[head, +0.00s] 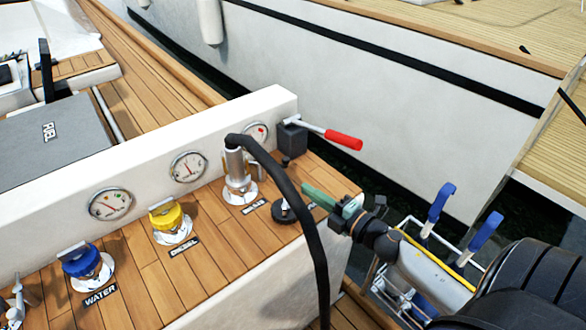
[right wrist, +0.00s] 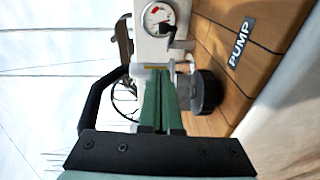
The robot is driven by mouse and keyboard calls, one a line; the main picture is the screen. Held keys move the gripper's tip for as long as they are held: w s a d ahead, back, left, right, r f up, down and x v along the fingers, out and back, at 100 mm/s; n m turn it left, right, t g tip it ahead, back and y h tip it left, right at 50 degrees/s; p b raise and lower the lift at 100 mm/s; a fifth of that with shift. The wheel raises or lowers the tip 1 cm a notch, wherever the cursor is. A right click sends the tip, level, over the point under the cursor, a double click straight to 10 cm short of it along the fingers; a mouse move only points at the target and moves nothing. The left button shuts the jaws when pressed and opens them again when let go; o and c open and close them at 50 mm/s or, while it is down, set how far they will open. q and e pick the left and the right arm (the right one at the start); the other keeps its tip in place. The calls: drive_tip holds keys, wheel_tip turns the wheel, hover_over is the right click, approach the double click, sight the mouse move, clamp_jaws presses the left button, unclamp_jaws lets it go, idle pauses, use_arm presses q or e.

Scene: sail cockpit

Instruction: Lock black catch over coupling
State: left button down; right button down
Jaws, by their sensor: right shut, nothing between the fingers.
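The silver coupling (head: 237,170) stands upright on a round white deck fitting, with a black hose (head: 300,195) bending from its top down to the front. I cannot clearly make out a separate black catch on the coupling at this size. My right gripper (head: 306,190) has green fingers, shut and empty. It is to the right of the coupling, apart from it, past the hose. The closed fingers also show in the right wrist view (right wrist: 161,102), beside a black knob (right wrist: 207,92). My left gripper is not in view.
The black knob also shows in the head view (head: 284,213), close to my right fingertips. A red-handled lever (head: 342,139) sticks out behind. A yellow diesel cap (head: 170,217) and blue water cap (head: 82,262) stand left. The gauge wall (head: 140,175) runs behind; the panel's front strip is clear.

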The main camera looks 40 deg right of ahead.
drive_tip(key=w, duration=0.3)
drive_tip(key=w+a, duration=0.1)
drive_tip(key=w, duration=0.1)
drive_tip(key=shift+w, duration=0.35)
drive_tip(key=w, duration=0.1)
drive_tip(key=w+d, duration=0.1)
drive_tip(key=w, duration=0.1)
drive_tip(key=shift+d+f, duration=0.3)
drive_tip(key=shift+d, duration=0.05)
drive_tip(key=shift+w+d, duration=0.25)
drive_tip(key=shift+w, duration=0.05)
drive_tip(key=shift+w+d+b, duration=0.1)
drive_tip(key=shift+b, duration=0.2)
drive_tip(key=shift+d+n+y+b, duration=0.2)
drive_tip(key=shift+n+y+b, duration=0.15)
drive_tip(key=shift+y, duration=0.15)
drive_tip(key=shift+w, duration=0.1)
